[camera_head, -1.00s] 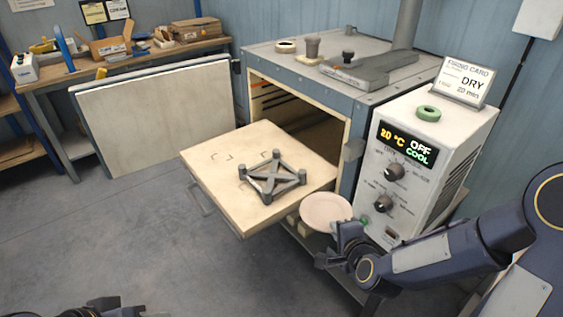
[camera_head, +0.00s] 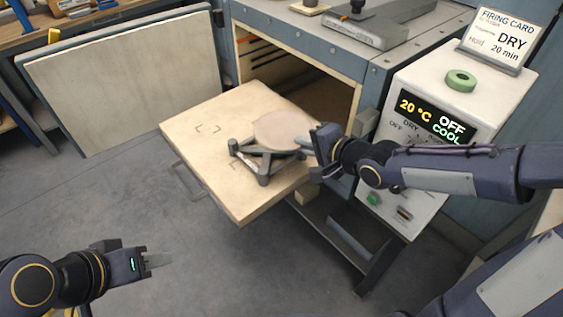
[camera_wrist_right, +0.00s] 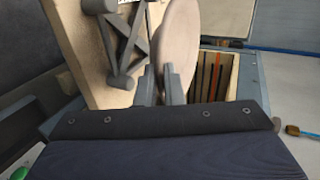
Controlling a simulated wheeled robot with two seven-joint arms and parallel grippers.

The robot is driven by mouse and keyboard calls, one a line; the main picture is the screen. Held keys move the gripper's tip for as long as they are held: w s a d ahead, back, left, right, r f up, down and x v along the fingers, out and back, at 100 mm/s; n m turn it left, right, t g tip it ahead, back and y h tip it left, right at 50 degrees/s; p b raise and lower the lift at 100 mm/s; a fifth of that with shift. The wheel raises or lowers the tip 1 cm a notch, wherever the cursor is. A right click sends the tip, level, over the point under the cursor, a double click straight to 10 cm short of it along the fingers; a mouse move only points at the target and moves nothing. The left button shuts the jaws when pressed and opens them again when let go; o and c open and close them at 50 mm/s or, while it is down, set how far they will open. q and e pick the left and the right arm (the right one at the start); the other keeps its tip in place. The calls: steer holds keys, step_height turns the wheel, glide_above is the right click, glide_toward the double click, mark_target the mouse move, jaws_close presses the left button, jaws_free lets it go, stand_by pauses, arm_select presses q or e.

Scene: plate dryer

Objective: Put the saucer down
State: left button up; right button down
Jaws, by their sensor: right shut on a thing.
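The pinkish saucer (camera_head: 283,130) is held at its right edge by my right gripper (camera_head: 305,146). In the head view it overlaps the far part of the dark grey stand (camera_head: 264,178), which stands on the pulled-out board (camera_head: 190,130). In the right wrist view the saucer (camera_wrist_right: 180,40) is seen at a slant between the fingers (camera_wrist_right: 162,88), beside the stand (camera_wrist_right: 125,40). I cannot tell whether saucer and stand touch. My left gripper (camera_head: 158,260) is empty over the floor at lower left; its finger gap is not clear.
The dryer (camera_head: 295,50) stands open behind the board. Its control box (camera_head: 440,120) reads 20 °C, OFF, COOL and carries a green ring (camera_head: 461,79) and a firing card (camera_head: 503,35). A pale panel (camera_head: 120,80) stands at the left. The board's left part is bare.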

steer(key=b, duration=0.4)
glide_above(284, 163)
step_height(284, 163, down, 6)
steer(key=shift+s+d+f, duration=0.2)
steer(key=shift+w+a+f, duration=0.1)
steer(key=shift+a+f, duration=0.05)
steer(key=shift+f, duration=0.1)
step_height(284, 163, down, 3)
steer(key=shift+w+f+b, duration=0.15)
steer(key=shift+b, duration=0.25)
steer(key=c, duration=2)
jaws_free()
steer(key=shift+f, duration=0.2)
steer(key=o, duration=0.5)
steer(key=shift+c, duration=0.2)
